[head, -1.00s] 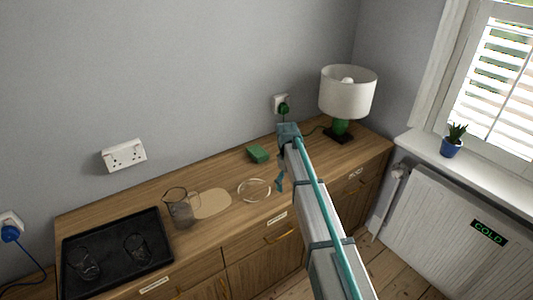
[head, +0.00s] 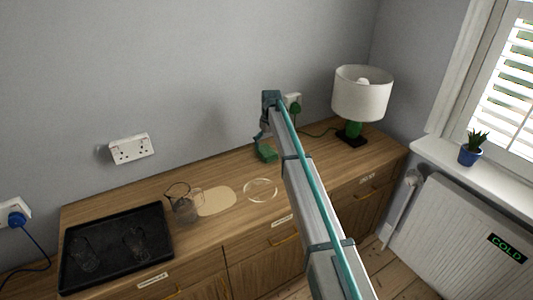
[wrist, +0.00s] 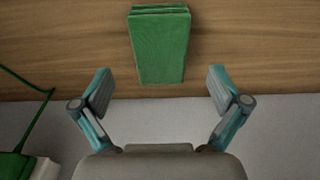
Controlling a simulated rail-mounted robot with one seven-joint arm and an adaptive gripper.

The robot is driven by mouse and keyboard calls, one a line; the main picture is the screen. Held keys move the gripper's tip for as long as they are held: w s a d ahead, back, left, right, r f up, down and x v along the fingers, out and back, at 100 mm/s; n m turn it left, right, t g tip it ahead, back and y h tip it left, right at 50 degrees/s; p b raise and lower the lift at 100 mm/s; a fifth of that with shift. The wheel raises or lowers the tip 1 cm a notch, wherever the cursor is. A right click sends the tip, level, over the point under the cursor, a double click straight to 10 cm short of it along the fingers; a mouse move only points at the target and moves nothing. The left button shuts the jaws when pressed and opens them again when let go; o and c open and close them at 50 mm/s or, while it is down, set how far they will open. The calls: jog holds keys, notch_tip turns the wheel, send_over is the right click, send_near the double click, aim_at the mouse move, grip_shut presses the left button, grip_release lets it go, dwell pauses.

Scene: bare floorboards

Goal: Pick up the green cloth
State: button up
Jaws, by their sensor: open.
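The green cloth (head: 266,154) is a small folded block lying on the wooden sideboard top, close to the wall. In the wrist view the cloth (wrist: 160,45) is at the top centre, its folded layers showing at its far end. My gripper (wrist: 160,88) is open and empty, with its two fingers spread wider than the cloth. The cloth lies just beyond the fingertips in that view, between their lines and not touched. In the head view my gripper (head: 262,137) is above the cloth and hides part of it.
On the sideboard (head: 240,165) stand a black tray (head: 115,268) with glasses, a glass jug (head: 186,208) beside a beige puddle-like patch (head: 215,201), and a clear ring-shaped item (head: 260,190). A lamp (head: 361,95) stands right, its green cord running to a wall socket.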

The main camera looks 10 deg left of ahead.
aim_at(266, 150)
jog(key=shift+w+a+f+p, duration=0.1)
jog(key=shift+f+p, duration=0.2)
jog(key=shift+f, duration=0.55)
jog(key=shift+w+a+f+p, duration=0.15)
jog(key=shift+f+p, duration=0.15)
jog(key=shift+f, duration=0.6)
jog(key=shift+w+a+f+p, duration=0.1)
jog(key=shift+f+p, duration=0.2)
jog(key=shift+f, duration=0.55)
jog(key=c, duration=1.2)
jog(key=shift+r, duration=0.75)
jog(key=s+r+b, duration=0.1)
jog(key=s+r, duration=0.2)
jog(key=s, duration=0.1)
jog(key=s+a+r+b, duration=0.1)
jog(key=s+r+b, duration=0.1)
jog(key=s+r, duration=0.2)
jog(key=s+a+r+b, duration=0.1)
jog(key=s+r, duration=0.3)
jog(key=s, duration=0.2)
jog(key=shift+r, duration=0.25)
